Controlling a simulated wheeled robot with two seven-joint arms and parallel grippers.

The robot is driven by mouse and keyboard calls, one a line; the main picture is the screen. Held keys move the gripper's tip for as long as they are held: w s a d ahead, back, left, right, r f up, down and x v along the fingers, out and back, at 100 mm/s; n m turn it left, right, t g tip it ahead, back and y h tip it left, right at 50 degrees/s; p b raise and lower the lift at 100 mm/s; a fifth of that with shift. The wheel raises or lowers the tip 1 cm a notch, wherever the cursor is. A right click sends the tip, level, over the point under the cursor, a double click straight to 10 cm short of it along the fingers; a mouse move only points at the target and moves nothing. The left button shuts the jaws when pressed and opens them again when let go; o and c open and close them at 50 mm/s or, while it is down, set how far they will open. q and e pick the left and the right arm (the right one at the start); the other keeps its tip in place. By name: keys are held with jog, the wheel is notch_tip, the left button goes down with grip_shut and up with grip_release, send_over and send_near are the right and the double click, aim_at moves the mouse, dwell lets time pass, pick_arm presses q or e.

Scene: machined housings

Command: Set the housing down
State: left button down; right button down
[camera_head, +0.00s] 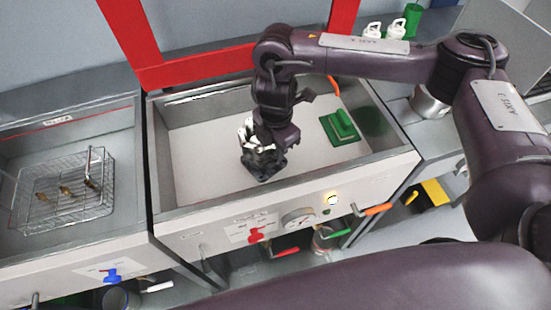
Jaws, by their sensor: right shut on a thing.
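The housing (262,165) is a dark, angular machined part in the middle of the open, pale-floored basin (190,185). My right gripper (259,138) reaches down from above and is shut on the housing. The fingers and the upper part of the housing overlap, so the exact grip is partly hidden. The housing is low over the basin floor; I cannot tell whether it touches it. My left gripper is not in view.
A green stepped block (341,127) lies in the basin's right part. A red frame (240,66) stands behind the basin. A wire basket (64,190) with several brass-coloured parts sits in the left basin. The basin floor left of the housing is clear. Valves line the front.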

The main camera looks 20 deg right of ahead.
notch_tip(320, 180, down, 2)
jog(key=shift+w+f, duration=0.1)
notch_tip(320, 180, down, 2)
jog(key=shift+a+b, duration=0.1)
jog(key=shift+b, duration=0.35)
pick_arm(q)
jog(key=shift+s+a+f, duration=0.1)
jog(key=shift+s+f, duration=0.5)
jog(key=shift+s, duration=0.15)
pick_arm(e)
jog(key=shift+f, duration=0.45)
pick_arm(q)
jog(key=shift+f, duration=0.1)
pick_arm(e)
jog(key=shift+f, duration=0.15)
jog(key=c, duration=1.3)
grip_release()
jog(key=shift+c, duration=0.2)
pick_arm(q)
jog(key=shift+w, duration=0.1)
